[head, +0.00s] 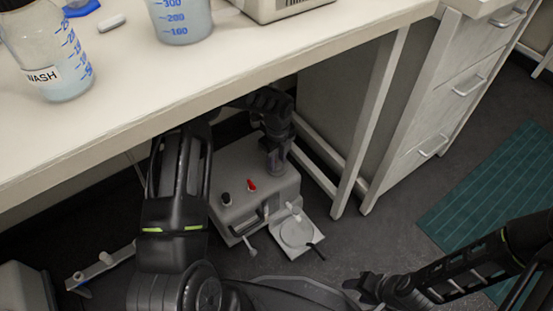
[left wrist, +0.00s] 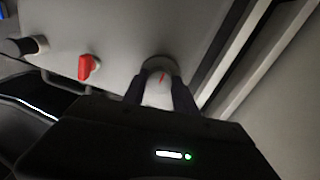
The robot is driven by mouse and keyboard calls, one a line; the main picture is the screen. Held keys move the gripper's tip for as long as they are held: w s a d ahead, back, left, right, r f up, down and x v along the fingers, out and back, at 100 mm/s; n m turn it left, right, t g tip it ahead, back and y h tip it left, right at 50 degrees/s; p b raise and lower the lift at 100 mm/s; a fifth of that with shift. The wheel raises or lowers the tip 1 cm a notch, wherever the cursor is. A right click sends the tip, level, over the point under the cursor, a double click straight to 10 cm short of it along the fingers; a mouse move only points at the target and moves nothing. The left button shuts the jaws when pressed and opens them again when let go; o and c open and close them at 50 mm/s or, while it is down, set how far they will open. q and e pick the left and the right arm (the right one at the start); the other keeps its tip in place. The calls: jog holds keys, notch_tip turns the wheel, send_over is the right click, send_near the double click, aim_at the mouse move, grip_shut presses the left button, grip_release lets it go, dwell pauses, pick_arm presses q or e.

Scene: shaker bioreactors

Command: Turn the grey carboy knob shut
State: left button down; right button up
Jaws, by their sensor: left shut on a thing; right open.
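The grey carboy (head: 232,170) stands on the floor under the bench. The grey knob (left wrist: 158,86), with a thin red mark on its top, sits on the carboy's upper face in the left wrist view. My left gripper (head: 274,166) reaches down under the bench. It is shut on the grey knob, one dark finger on each side. In the head view the gripper mostly hides this knob. The red mark slants slightly from upright in the left wrist view. My right gripper (head: 368,290) is open and empty, low over the floor at the front, away from the carboy.
A red knob (head: 251,185) and a black cap (head: 226,199) also stand on the carboy. A pale tray (head: 314,237) lies at its front. The bench edge (head: 200,93) overhangs my left arm; a bench leg (head: 368,120) stands right of the carboy.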

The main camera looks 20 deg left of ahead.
dwell(0.3)
pick_arm(q)
jog(key=c, duration=1)
grip_release()
jog(key=shift+o, duration=0.2)
pick_arm(e)
jog(key=shift+r, duration=0.1)
